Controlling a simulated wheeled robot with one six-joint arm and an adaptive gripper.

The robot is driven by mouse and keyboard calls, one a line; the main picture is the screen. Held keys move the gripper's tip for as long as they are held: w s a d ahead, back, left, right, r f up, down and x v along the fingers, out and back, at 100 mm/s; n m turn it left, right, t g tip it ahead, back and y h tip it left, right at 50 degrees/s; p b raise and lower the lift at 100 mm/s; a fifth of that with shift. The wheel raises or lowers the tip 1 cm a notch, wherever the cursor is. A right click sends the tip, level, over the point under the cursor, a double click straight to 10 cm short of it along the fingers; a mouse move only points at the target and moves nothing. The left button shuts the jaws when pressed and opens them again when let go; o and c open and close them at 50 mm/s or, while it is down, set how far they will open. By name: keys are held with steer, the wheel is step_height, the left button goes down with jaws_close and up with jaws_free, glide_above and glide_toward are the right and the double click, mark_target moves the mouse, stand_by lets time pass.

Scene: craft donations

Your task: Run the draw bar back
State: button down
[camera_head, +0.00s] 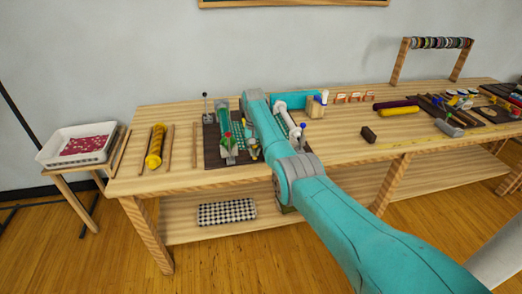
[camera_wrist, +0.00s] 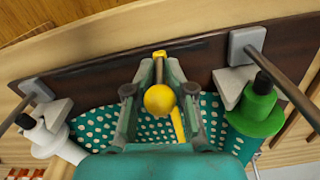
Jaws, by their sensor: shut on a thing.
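In the wrist view a yellow round knob (camera_wrist: 160,99) sits between the two fingers of my gripper (camera_wrist: 159,75), which is shut on it. A yellow strip runs below the knob, and a small yellow piece (camera_wrist: 160,54) shows beyond the fingertips at the dark board's edge. I take the knob to be the draw bar's handle; the bar itself is mostly hidden by my fingers. Teal cloth with white dots (camera_wrist: 95,122) lies under my gripper. In the head view my arm covers much of the dark board (camera_head: 213,157) and the fixture on it.
In the wrist view a green bottle-like part (camera_wrist: 256,113) stands close on the right and a white one (camera_wrist: 45,138) on the left, each near a grey rod.

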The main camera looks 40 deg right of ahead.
steer(key=shift+w+r, duration=0.1)
steer(key=shift+r, duration=0.2)
steer(key=c, duration=1.2)
jaws_free()
steer(key=shift+r, duration=0.1)
steer(key=shift+c, duration=0.2)
steer(key=shift+f, duration=0.2)
step_height(320, 180, up, 12)
steer(key=shift+r, duration=0.1)
steer(key=shift+a, duration=0.1)
